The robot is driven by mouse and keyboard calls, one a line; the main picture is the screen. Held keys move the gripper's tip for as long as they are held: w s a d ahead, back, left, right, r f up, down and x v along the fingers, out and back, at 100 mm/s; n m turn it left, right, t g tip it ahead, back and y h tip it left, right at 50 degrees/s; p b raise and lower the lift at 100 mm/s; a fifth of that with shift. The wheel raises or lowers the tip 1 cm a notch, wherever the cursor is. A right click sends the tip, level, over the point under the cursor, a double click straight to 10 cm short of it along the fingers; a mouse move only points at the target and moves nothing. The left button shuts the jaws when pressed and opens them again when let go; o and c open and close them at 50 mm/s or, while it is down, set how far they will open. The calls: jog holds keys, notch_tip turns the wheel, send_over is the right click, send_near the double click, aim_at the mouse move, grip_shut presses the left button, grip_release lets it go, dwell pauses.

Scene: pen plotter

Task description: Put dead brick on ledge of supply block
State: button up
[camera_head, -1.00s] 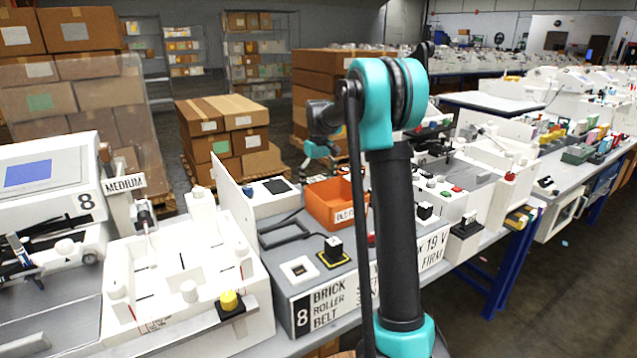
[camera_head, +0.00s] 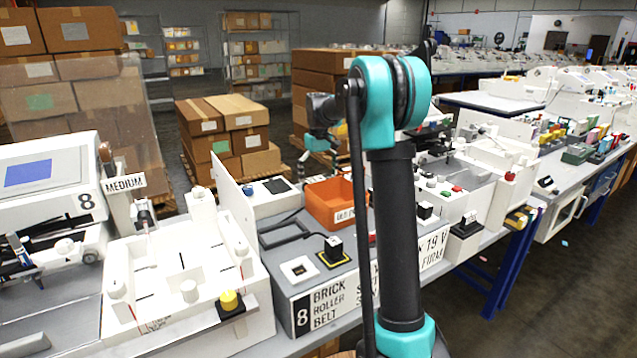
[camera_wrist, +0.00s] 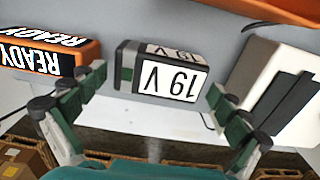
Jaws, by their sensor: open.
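In the wrist view a dark brick (camera_wrist: 128,66) with a white "19 V" label, upside down in the picture, lies ahead of my gripper (camera_wrist: 157,84). The gripper is open, one finger on each side of the brick; I cannot tell whether either touches it. In the head view my gripper (camera_head: 320,143) is small and hangs behind the bench, and this brick cannot be made out. No ledge of a supply block can be told for sure.
An orange bin (camera_head: 328,203) stands on the bench beside my arm. The wrist view shows an orange "READY" box (camera_wrist: 87,50) on the left and a white box with a dark part (camera_wrist: 250,72) on the right. A white fixture (camera_head: 160,268) stands left.

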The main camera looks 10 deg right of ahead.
aim_at(319, 179)
notch_tip(319, 179, up, 10)
dwell(0.3)
dwell(0.4)
